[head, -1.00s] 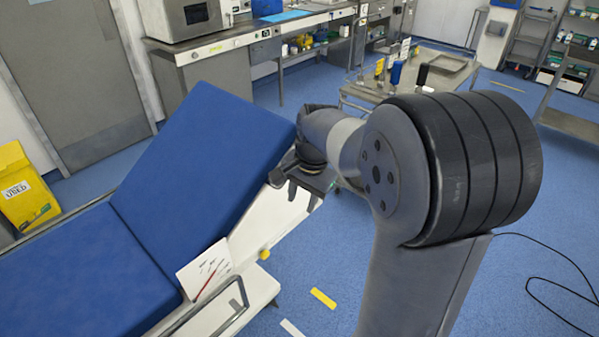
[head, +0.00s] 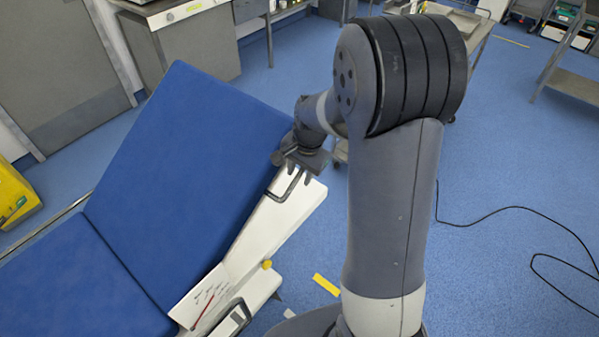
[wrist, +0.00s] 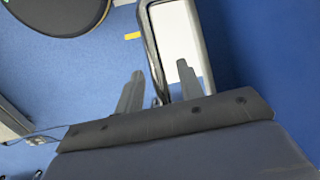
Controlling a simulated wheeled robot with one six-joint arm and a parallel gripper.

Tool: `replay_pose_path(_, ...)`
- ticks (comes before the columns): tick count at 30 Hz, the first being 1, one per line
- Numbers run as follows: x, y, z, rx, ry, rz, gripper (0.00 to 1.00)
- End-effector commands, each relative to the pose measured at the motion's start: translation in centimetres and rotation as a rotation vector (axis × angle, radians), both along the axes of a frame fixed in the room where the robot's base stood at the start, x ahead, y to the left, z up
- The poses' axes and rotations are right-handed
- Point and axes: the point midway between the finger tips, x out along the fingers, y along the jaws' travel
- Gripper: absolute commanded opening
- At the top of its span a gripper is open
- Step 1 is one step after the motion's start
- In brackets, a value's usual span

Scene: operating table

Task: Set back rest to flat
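The operating table's blue back rest (head: 195,165) is raised at a slant from the flat blue section (head: 75,290). A dark looped handle (head: 283,197) sits on the white side frame near the back rest's upper right end. My gripper (head: 300,176) is at this handle, pointing down. In the wrist view, my gripper's two fingers (wrist: 160,83) are spread apart. One bar of the looped handle (wrist: 150,50) runs between them, and the right finger shows inside the loop. I see no closed grip on the bar; whether a finger touches it I cannot tell.
A white card with a red pen (head: 202,300) is at the table's side near a yellow knob (head: 266,264). A steel cabinet (head: 195,45) stands behind the back rest. A black cable (head: 520,210) lies on the open blue floor at the right.

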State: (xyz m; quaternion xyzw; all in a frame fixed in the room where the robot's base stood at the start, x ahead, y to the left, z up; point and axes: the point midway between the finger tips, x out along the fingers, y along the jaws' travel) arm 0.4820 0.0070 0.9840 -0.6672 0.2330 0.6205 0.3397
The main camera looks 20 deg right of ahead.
Motion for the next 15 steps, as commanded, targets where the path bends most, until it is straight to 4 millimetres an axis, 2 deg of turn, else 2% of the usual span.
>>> replay_pose_path(4,0.07,0.11,-0.82,0.001,0.001,0.0,0.36)
replay_pose_path(12,0.1,0.12,-0.96,0.001,-0.001,0.0,0.36)
replay_pose_path(15,0.11,0.11,-0.95,0.0,-0.001,0.0,0.29)
